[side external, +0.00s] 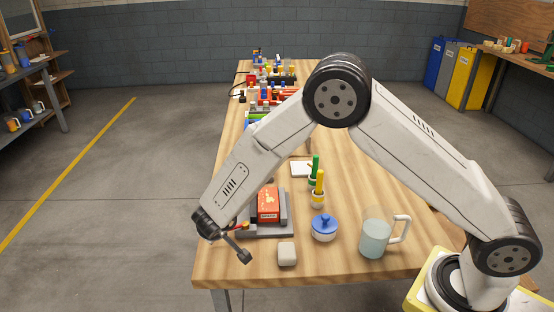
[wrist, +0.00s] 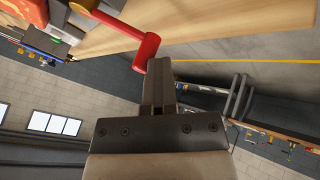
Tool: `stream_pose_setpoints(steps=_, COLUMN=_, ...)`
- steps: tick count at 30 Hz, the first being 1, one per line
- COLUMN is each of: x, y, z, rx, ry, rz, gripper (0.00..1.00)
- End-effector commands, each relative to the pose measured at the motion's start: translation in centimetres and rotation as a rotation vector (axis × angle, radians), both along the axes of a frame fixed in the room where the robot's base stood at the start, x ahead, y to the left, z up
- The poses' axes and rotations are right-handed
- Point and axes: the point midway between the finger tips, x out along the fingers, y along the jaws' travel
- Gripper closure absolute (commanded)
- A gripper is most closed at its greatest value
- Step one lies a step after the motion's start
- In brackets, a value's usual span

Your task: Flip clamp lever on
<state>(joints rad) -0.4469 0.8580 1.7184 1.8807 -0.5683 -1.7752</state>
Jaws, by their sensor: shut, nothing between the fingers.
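The clamp (side external: 283,232) is a grey fixture near the front of the wooden table, with an orange-red box (side external: 268,204) in it. Its red lever (side external: 241,226) sits at the left side of the fixture, partly hidden by my arm. In the wrist view, the red lever (wrist: 125,27) runs from a brass-coloured pivot (wrist: 84,5) to a red end knob beside my fingertips. My gripper (wrist: 158,62) is shut and empty, its tips close to that knob; I cannot tell whether they touch. The side view shows my gripper (side external: 246,257) low at the fixture's front left.
A whitish block (side external: 287,254), a blue-lidded jar (side external: 323,228) and a clear mug of liquid (side external: 375,236) stand to the right. Green and yellow markers (side external: 319,182) stand behind them. Many coloured objects crowd the table's far end. The left table edge is close to my gripper.

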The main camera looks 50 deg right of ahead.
Motion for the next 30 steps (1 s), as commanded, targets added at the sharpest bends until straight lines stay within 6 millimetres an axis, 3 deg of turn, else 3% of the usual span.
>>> stream_pose_setpoints(steps=2, x=-0.6, y=-0.2, z=-0.5, rx=-0.014, ry=0.012, rz=-0.016, gripper=1.0)
stream_pose_setpoints(steps=10, x=-1.4, y=3.9, z=-0.1, rx=0.006, ry=0.002, rz=0.01, gripper=1.0)
stream_pose_setpoints(steps=21, x=-4.2, y=5.5, z=4.6, rx=0.01, ry=-0.003, rz=0.011, gripper=1.0)
stream_pose_setpoints(steps=30, x=-5.9, y=6.5, z=7.3, rx=0.009, ry=-0.002, rz=0.011, gripper=1.0)
